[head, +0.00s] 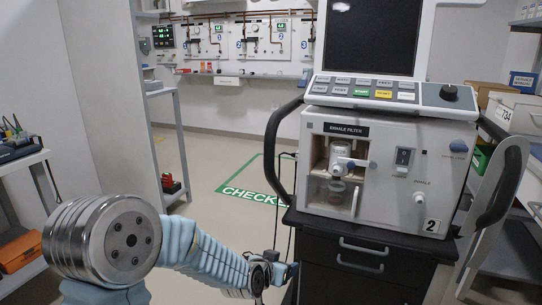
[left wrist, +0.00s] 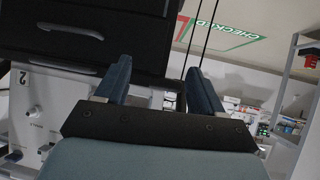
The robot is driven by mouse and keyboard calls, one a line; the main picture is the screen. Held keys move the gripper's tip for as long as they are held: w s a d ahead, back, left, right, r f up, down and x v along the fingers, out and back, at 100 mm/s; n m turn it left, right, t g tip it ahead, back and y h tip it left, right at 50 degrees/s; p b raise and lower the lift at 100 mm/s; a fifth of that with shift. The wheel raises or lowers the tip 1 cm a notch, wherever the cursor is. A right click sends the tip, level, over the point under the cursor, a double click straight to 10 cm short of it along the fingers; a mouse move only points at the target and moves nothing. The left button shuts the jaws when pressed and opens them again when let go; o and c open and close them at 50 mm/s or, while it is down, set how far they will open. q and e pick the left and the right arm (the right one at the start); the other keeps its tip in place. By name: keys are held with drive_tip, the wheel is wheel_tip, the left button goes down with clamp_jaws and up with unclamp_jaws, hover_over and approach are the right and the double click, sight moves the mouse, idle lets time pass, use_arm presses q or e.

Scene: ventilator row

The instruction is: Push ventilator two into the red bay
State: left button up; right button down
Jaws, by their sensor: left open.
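Ventilator two (head: 390,170), a white machine with a dark screen and a "2" label, stands upright on a black drawer cart (head: 338,277) right of centre in the head view. Black curved handles rise on both sides. Its cart also shows in the left wrist view (left wrist: 120,20), upside down. My left gripper (head: 287,273) is low at the cart's left edge; I cannot tell whether it touches. In the left wrist view its two dark fingers (left wrist: 160,82) are apart with nothing clearly between them. I cannot make out a red bay. My right gripper is out of view.
A green floor bay (head: 245,185) lettered "CHECKE..." lies behind the cart's left side. A grey shelf rack (head: 165,110) stands on the left and a bench with tools (head: 18,150) at the far left. Thin cables hang beside the cart. Floor between rack and cart is clear.

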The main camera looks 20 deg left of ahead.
use_arm(q)
drive_tip(key=w+a+r+t, duration=0.1)
drive_tip(key=a+r+t, duration=0.1)
drive_tip(key=r, duration=0.5)
drive_tip(key=w+a+r+t, duration=0.1)
drive_tip(key=r+t, duration=0.1)
drive_tip(key=r, duration=0.6)
drive_tip(key=t+y, duration=0.1)
drive_tip(key=t, duration=0.2)
approach(267, 157)
drive_tip(key=shift+n, duration=0.4)
drive_tip(key=w+b, duration=0.5)
drive_tip(key=w, duration=0.5)
drive_tip(key=shift+w+d+r+b, duration=0.1)
drive_tip(key=shift+w+r+b, duration=0.15)
drive_tip(key=shift+b, duration=0.15)
drive_tip(key=shift+w, duration=0.75)
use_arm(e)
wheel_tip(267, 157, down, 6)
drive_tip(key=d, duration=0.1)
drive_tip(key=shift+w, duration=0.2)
use_arm(q)
drive_tip(key=shift+r, duration=0.1)
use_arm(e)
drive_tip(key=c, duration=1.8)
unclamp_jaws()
